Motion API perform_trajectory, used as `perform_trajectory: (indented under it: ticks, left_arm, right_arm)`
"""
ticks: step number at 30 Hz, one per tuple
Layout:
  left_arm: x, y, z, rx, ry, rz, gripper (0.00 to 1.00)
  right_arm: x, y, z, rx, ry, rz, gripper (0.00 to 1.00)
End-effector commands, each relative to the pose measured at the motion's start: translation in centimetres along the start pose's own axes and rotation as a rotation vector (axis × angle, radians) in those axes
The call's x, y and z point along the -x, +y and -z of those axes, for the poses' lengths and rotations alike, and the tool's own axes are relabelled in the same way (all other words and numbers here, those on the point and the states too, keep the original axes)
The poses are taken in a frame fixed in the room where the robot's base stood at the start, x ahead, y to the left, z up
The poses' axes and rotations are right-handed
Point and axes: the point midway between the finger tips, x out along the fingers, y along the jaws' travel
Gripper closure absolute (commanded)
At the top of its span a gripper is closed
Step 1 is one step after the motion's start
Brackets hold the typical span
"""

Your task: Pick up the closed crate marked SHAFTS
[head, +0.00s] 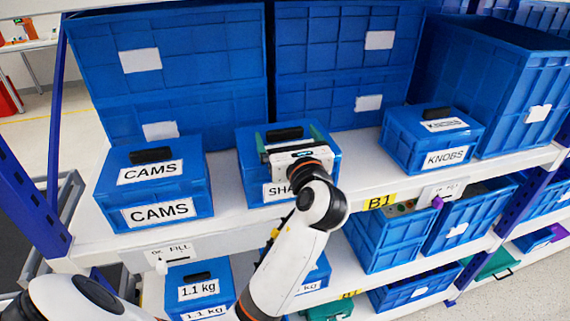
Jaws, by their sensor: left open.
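The closed crate marked SHAFTS (246,151) is blue with a black handle (285,134) on its lid. It stands on the upper white shelf between two other crates. Its front label (272,191) is partly hidden by my arm, so only the first letters show. My left gripper (290,139) is open over the lid, with one finger to the left of the handle and one to the right. I cannot tell whether the fingers touch the lid or handle. My right gripper is not in view.
A blue CAMS crate (155,190) stands on the left and a blue KNOBS crate (432,143) on the right. Tall blue crates (215,88) stand behind. Lower shelves hold more crates, including one marked 1.1 kg (187,275). A blue post (30,195) edges the rack at left.

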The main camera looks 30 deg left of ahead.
Motion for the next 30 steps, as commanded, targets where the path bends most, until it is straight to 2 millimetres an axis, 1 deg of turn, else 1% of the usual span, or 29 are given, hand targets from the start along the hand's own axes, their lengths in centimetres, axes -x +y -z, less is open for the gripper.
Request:
perform_trajectory:
  ticks: [2, 5, 15, 17, 18, 25, 28, 30]
  left_arm:
    - [0.0, 0.0, 0.0, 0.000, 0.000, 0.000, 0.02]
    - [0.0, 0.0, 0.0, 0.000, 0.000, 0.000, 0.17]
    - [0.1, 0.0, 0.0, 0.000, -0.001, 0.000, 0.72]
    - [0.1, 0.0, 0.0, 0.000, -0.001, 0.001, 0.82]
    - [0.1, 0.0, 0.1, 0.001, 0.003, 0.000, 0.85]
    - [0.1, 0.0, 0.3, 0.002, 0.003, 0.000, 0.85]
    - [0.1, 0.0, 1.4, 0.006, 0.004, 0.001, 0.85]
    - [0.1, 0.0, 2.6, 0.008, 0.006, 0.001, 0.85]
  right_arm:
    - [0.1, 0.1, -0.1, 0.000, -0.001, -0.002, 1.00]
    - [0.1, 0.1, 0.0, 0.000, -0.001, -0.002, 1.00]
    - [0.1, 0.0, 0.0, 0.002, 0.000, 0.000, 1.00]
    - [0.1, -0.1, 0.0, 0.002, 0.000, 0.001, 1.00]
    - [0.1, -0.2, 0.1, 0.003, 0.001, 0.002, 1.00]
    - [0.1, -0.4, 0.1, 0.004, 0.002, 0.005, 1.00]
    - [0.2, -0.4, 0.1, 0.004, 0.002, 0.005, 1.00]
    - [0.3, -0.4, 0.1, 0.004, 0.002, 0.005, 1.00]
